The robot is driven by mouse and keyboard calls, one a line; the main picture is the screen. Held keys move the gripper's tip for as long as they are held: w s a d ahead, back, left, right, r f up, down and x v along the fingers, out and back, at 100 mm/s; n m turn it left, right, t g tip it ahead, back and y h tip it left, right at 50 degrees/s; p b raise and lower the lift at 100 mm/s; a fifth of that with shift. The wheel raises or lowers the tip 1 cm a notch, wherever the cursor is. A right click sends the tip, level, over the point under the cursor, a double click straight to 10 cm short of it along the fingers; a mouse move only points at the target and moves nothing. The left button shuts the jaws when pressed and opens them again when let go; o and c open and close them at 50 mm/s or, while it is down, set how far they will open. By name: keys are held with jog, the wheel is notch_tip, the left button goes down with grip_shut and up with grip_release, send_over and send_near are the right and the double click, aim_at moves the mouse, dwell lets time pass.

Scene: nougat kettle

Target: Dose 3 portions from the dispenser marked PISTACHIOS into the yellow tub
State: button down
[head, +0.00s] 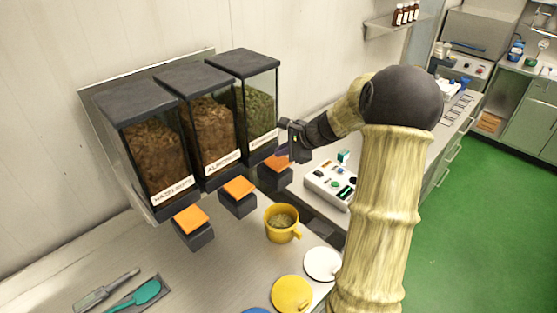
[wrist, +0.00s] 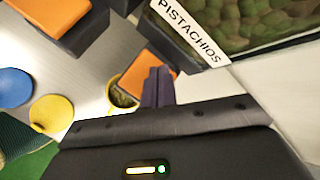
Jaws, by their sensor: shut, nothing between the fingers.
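The PISTACHIOS dispenser (head: 260,108), filled with green nuts, is the rightmost of three; its label reads clearly in the wrist view (wrist: 190,28). Its orange press plate (head: 275,162) sits on a dark block below it. The yellow tub (head: 283,236) stands on the counter in front of that block, with greenish-brown contents inside. It is partly hidden in the wrist view (wrist: 121,99). My gripper (head: 283,152) is shut and empty, close by the pistachio press plate. In the wrist view its fingers (wrist: 158,73) overlap the plate; I cannot tell whether they touch it.
The ALMONDS dispenser (head: 209,120) and another dispenser of brown nuts (head: 152,152) stand to the left. A yellow lid (head: 292,294) and a white lid (head: 322,264) lie in front of the tub. A white device with buttons (head: 328,185) stands right of the gripper. A teal spatula (head: 146,292) lies front left.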

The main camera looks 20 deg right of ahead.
aim_at(282, 162)
jog(key=shift+r+p, duration=2)
jog(key=shift+r, duration=0.6)
jog(key=shift+f, duration=0.1)
jog(key=s+a+f+n+g+h+b, duration=0.1)
jog(key=s+a+f+n+b, duration=0.1)
jog(key=s+a+f+n, duration=0.2)
jog(key=s+a+f+n+g+h+b, duration=0.2)
jog(key=s+a+f+n+b, duration=0.1)
jog(key=s+n, duration=0.6)
jog(key=s+a+f+n+g+h+b, duration=0.2)
jog(key=s+a+f+n, duration=0.3)
jog(key=s, duration=0.7)
jog(key=shift+a+f+n+b, duration=0.15)
jog(key=shift+a+n+b, duration=0.35)
jog(key=shift+n, duration=0.6)
jog(key=shift+a, duration=0.1)
